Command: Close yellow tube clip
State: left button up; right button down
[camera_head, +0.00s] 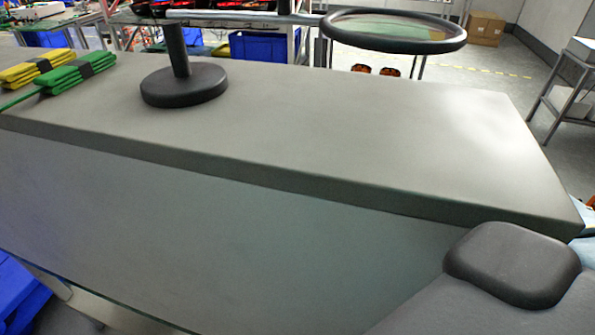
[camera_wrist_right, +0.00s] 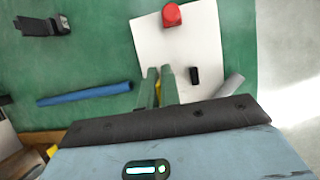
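In the right wrist view, my right gripper (camera_wrist_right: 160,75) points at a white sheet on a green surface. Its two fingers are a short way apart. A small yellow piece (camera_wrist_right: 158,86), perhaps the yellow tube clip, shows in the narrow gap between them. Most of it is hidden by the fingers, and I cannot tell if they touch it. A blue tube (camera_wrist_right: 84,94) lies to the left of the fingers. My left gripper is in neither view, and the head view shows no gripper and no tube clip.
By the fingers are the white sheet (camera_wrist_right: 197,45), a red piece (camera_wrist_right: 171,15), a small black piece (camera_wrist_right: 194,76) and a grey cylinder (camera_wrist_right: 230,86). A black device (camera_wrist_right: 42,27) lies further left. The head view shows a grey bench (camera_head: 330,130), a magnifier (camera_head: 395,45) and folded bundles.

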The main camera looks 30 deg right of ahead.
jog(key=shift+d, duration=0.1)
dwell(0.3)
jog(key=c, duration=1.6)
grip_release()
jog(key=shift+v, duration=3.9)
jog(key=shift+w+d, duration=0.1)
jog(key=shift+w, duration=0.05)
